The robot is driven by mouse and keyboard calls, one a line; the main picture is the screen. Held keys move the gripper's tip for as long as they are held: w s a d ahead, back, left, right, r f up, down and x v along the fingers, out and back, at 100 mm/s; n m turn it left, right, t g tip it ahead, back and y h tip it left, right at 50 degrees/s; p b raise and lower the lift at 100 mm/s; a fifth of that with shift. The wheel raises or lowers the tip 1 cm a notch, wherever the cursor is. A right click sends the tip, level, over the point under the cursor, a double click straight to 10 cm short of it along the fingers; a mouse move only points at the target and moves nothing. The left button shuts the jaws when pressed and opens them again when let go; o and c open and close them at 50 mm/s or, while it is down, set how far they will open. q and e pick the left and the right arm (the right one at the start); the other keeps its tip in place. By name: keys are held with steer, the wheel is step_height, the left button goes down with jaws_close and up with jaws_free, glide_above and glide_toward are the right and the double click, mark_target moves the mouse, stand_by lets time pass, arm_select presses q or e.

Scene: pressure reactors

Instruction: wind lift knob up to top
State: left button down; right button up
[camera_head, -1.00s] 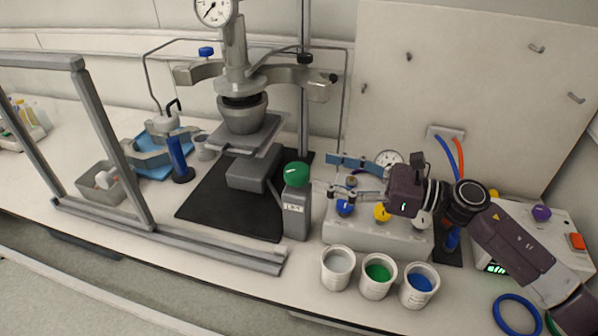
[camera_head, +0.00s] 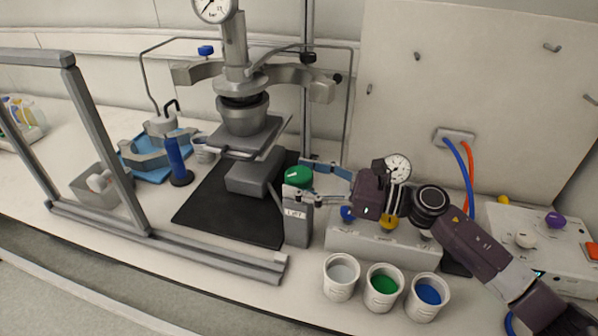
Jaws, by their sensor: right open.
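The lift knob is a green round knob (camera_head: 298,176) on top of a grey post labelled LIFT (camera_head: 297,222), right of the black mat. My right gripper (camera_head: 296,177) reaches in from the right, its two fingers open on either side of the knob, one behind it and one in front. Whether the fingers touch the knob cannot be told. The lift platform (camera_head: 252,137) is a grey plate on a block under the reactor vessel (camera_head: 242,115). The vessel appears to sit on or just above the plate. My left gripper is not in view.
A grey valve box (camera_head: 372,246) with blue and yellow knobs stands right of the post, under my right gripper. Several cups, one with green contents (camera_head: 383,289), stand in front. A grey frame (camera_head: 165,250) borders the left.

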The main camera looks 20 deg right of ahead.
steer(key=shift+w+a, duration=0.15)
steer(key=shift+a, duration=0.2)
steer(key=shift+c, duration=0.6)
steer(key=c, duration=1)
steer(key=shift+r+m+t+h+p, duration=0.15)
steer(key=shift+m+t+h+p, duration=0.4)
steer(key=shift+p, duration=0.4)
steer(key=shift+c, duration=0.4)
steer(key=m+t+h+p, duration=0.2)
steer(key=h+p, duration=0.1)
steer(key=p, duration=0.2)
steer(key=m+t+h+p, duration=0.2)
steer(key=m+h+p, duration=0.1)
steer(key=p, duration=0.2)
steer(key=shift+r+t+h, duration=0.2)
steer(key=shift+t+h, duration=0.05)
steer(key=shift+t, duration=0.1)
steer(key=shift+o, duration=0.2)
steer(key=shift+f+m+t+h+p, duration=0.15)
steer(key=shift+m+t+h+p, duration=0.15)
steer(key=shift+m+h+p, duration=0.5)
steer(key=shift+f+m+t+h+p, duration=0.15)
steer(key=shift+m+t+h+p, duration=0.25)
steer(key=shift+h, duration=0.6)
